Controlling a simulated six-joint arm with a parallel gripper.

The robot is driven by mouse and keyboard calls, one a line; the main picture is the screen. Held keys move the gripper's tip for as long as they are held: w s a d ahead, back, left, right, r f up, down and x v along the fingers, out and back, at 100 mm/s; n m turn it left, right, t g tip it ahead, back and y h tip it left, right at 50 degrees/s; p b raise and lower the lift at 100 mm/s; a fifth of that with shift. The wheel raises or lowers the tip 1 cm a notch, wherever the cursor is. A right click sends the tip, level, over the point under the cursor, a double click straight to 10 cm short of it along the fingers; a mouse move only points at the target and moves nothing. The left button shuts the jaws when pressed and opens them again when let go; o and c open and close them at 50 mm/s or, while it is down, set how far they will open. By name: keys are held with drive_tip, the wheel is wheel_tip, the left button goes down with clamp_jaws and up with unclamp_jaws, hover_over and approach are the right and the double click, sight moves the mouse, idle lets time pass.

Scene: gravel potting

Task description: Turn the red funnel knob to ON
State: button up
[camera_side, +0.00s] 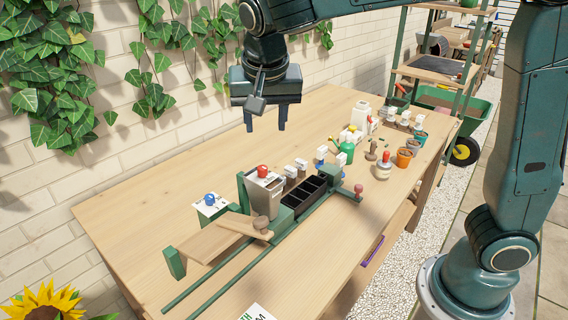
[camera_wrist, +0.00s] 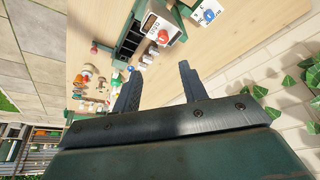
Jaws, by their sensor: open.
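The red funnel knob (camera_side: 262,171) sits on top of the pale metal funnel box (camera_side: 265,195), which stands on the green rig on the table. In the wrist view the red knob (camera_wrist: 166,36) shows near the top, beyond my fingertips. My gripper (camera_side: 266,128) hangs above the back of the table, higher than the knob and apart from it. Its two fingers point down with a gap between them and nothing in it. The wrist view also shows my gripper (camera_wrist: 159,80) with spread fingers. The knob's ON or OFF marking is too small to read.
Bottles, jars and terracotta pots (camera_side: 404,158) crowd the table's right part. The table's left and front wood (camera_side: 140,215) is mostly bare.

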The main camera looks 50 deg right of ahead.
sight(262, 167)
drive_tip(key=shift+w+a+f, duration=0.2)
drive_tip(key=shift+w+a, duration=0.1)
drive_tip(key=shift+a, duration=0.1)
drive_tip(key=x, duration=1.3)
drive_tip(key=shift+w+d+f, duration=0.1)
drive_tip(key=shift+d+f, duration=0.15)
drive_tip(key=shift+f, duration=0.05)
clamp_jaws()
